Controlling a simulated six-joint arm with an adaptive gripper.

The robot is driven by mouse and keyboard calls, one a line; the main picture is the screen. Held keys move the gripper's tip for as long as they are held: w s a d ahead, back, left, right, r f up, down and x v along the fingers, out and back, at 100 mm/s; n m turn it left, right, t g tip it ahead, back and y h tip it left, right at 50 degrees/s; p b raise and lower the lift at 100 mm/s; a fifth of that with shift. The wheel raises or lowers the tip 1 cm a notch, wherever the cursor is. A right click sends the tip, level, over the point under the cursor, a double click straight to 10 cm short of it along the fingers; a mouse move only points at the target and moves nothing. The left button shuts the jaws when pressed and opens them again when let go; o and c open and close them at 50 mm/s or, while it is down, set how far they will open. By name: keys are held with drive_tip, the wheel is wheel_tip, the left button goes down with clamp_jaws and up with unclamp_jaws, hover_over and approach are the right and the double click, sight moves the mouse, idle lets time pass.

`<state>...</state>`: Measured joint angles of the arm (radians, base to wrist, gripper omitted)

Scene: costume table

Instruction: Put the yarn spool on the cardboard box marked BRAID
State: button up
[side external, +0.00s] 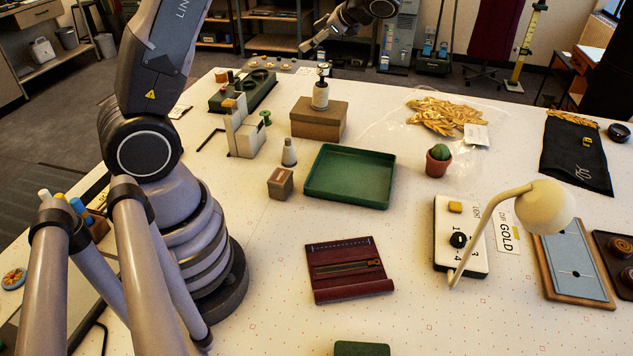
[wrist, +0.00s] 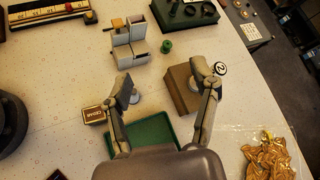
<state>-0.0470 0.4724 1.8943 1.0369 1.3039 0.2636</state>
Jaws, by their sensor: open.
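A small green spool (side external: 265,117), which looks like the yarn spool, stands beside the pale grey block stand. It also shows in the wrist view (wrist: 166,46). I cannot read BRAID on any box. In the wrist view the cardboard box (wrist: 180,98) is partly behind a finger. My gripper (wrist: 165,84) is open and empty, its fingers spread wide over the area around the box and tray.
A green tray (side external: 350,203) lies before the box. A small box labelled CEDAR (wrist: 95,115) and a white cone-shaped piece (side external: 289,153) are left of the tray. The grey block stand (side external: 242,135) is close to the spool.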

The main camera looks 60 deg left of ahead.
drive_tip(key=s+d+r+n+t+h, duration=0.3)
drive_tip(key=s+d+n+t+h, duration=0.1)
drive_tip(key=s+d, duration=0.5)
drive_tip(key=s+d+r+n+t+h, duration=0.4)
drive_tip(key=s+d+h, duration=0.3)
drive_tip(key=s, duration=0.5)
drive_tip(key=shift+s+d+n, duration=0.35)
drive_tip(key=shift+d+n, duration=0.25)
drive_tip(key=shift+d, duration=0.35)
drive_tip(key=shift+o, duration=0.4)
